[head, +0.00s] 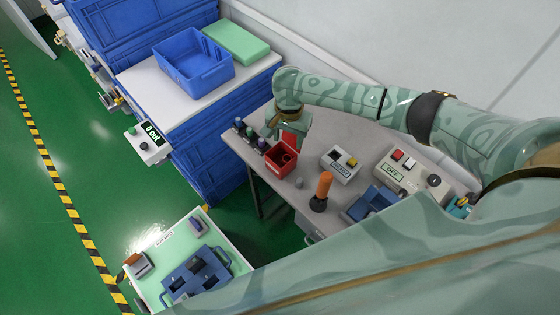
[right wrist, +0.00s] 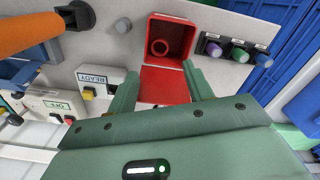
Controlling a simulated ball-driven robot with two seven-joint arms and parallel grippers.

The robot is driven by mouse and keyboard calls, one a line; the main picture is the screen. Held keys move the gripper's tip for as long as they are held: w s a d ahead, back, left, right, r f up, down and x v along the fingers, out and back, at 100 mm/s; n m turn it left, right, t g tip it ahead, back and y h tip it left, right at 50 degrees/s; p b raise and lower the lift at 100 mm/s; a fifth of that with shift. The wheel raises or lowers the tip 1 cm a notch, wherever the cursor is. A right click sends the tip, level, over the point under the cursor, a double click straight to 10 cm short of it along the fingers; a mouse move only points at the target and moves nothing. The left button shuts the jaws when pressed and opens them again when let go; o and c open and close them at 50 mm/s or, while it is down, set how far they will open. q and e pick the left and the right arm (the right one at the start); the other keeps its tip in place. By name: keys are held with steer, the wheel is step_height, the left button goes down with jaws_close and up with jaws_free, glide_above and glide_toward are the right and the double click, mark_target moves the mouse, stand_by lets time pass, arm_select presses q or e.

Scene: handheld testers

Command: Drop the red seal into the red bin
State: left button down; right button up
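The red bin (head: 279,169) stands near the left end of the grey bench in the head view. In the right wrist view the red bin (right wrist: 165,86) shows its open mouth. A red ring, which looks like the red seal (right wrist: 160,47), lies inside it. In the head view a dark round shape shows inside the bin. My right gripper (head: 291,130) is just behind and above the bin. In the right wrist view its two fingers (right wrist: 160,78) are spread apart, with the bin's red wall visible beyond the gap and nothing held. My left gripper is not in view.
Several coloured knobs (head: 250,136) sit left of the bin. A READY box (head: 340,166), an orange-handled tool (head: 323,187) and an OFF box (head: 405,169) stand to its right. A blue crate (head: 195,70) is on the shelf behind. A pale tray (head: 168,238) is at lower left.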

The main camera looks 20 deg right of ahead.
steer(key=shift+r, duration=0.1)
step_height(320, 180, up, 16)
steer(key=p, duration=0.7)
